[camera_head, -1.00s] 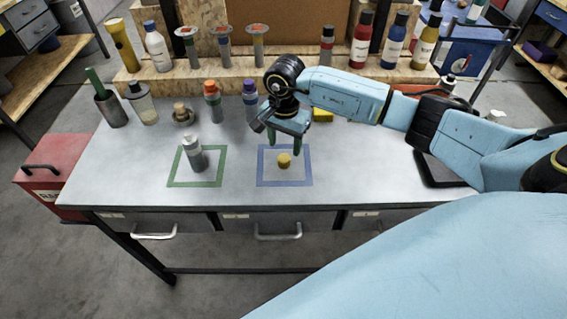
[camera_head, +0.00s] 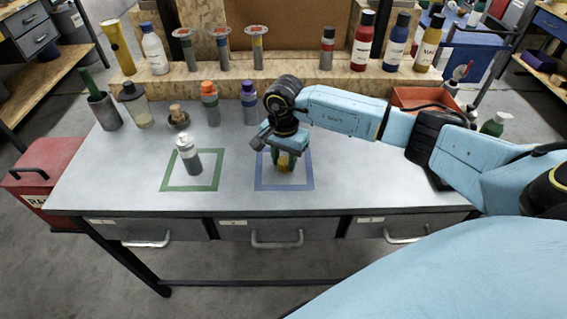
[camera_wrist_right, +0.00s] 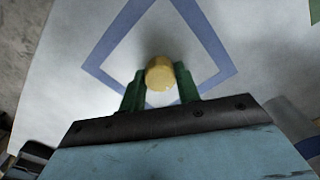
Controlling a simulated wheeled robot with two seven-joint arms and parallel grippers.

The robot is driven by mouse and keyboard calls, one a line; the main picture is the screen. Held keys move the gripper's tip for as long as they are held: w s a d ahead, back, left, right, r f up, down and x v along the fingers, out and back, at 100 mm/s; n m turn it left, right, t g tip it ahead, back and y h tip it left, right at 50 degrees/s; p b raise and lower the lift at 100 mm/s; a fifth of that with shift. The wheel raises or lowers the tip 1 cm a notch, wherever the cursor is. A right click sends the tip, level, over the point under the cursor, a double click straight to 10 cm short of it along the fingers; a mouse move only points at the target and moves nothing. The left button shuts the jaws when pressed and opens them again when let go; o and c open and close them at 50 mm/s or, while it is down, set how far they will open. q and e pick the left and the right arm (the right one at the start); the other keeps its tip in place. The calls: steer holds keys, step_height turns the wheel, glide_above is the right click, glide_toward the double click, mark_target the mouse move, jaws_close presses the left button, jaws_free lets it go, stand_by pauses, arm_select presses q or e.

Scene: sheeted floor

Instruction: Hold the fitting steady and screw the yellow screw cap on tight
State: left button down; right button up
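The yellow screw cap (camera_head: 284,163) is at the blue taped square (camera_head: 262,187) on the bench. My right gripper (camera_head: 285,160) points down over it. In the right wrist view, the green fingers of the right gripper (camera_wrist_right: 160,80) stand close against both sides of the round yellow cap (camera_wrist_right: 160,74), shut on it. The fitting (camera_head: 190,157), a grey upright cylinder with a pale top, stands inside the green taped square (camera_head: 170,187), apart from the gripper. My left gripper is not in view.
Orange-topped (camera_head: 210,103) and purple-topped (camera_head: 249,102) cylinders stand behind the squares. Bottles line the wooden shelf (camera_head: 290,80) at the back. A red-orange bin (camera_head: 420,98) is behind my right arm. The bench front is clear.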

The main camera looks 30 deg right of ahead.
mark_target(284, 160)
steer(key=c, duration=0.3)
steer(key=shift+r+p, duration=1.4)
steer(key=shift+r, duration=0.9)
steer(key=shift+c, duration=0.2)
steer(key=shift+r, duration=0.1)
steer(key=shift+r+p, duration=0.95)
steer(key=shift+r, duration=0.95)
